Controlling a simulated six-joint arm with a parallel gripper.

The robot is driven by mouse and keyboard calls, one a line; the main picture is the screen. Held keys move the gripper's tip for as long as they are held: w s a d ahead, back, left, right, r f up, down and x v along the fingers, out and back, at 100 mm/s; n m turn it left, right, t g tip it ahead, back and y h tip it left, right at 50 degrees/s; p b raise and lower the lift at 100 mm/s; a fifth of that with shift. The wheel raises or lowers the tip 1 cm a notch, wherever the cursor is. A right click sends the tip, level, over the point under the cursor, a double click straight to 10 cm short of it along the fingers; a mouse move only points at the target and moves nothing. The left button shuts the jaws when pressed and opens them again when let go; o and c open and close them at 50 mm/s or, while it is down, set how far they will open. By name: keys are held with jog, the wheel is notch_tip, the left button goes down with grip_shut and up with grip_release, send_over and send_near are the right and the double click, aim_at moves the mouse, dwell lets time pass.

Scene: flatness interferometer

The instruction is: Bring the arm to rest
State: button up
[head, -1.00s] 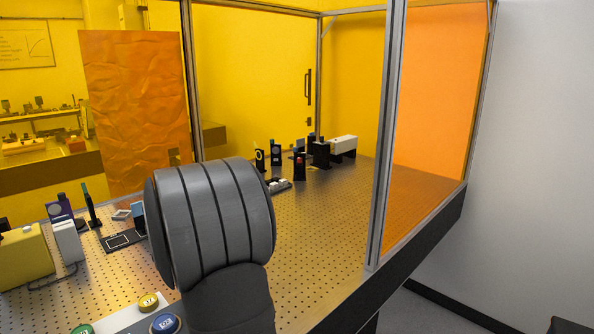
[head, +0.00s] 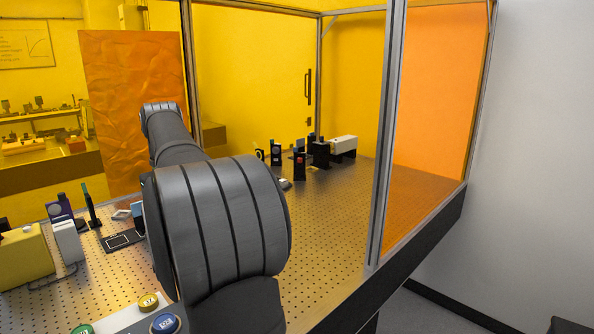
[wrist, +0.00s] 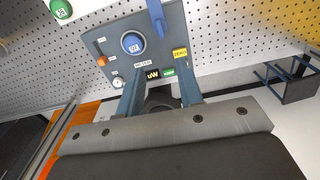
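My arm stands at the front middle of the head view, and its far link now rises behind the large joint toward the upper left. My gripper does not show in the head view. In the wrist view my gripper (wrist: 160,88) has its two blue-grey fingers apart, with nothing seen held between them. Beyond them is a dark blue-grey panel (wrist: 115,38) with a round blue button (wrist: 133,43), an orange slider, a small knob and a lit display (wrist: 153,75). How far the fingers are from the panel is unclear.
The perforated optical table (head: 330,220) is bare at the middle right. A metal post (head: 387,150) and orange panels enclose it. Several optics and a white box (head: 343,144) stand at the back. A yellow box (head: 24,256) and the button panel's blue button (head: 166,323) are front left.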

notch_tip(320, 180, down, 18)
jog(key=shift+r, duration=0.15)
jog(key=shift+r+n, duration=0.25)
jog(key=shift+n, duration=0.55)
jog(key=n, duration=1.1)
jog(key=shift+s, duration=0.1)
jog(key=shift+n, duration=2.2)
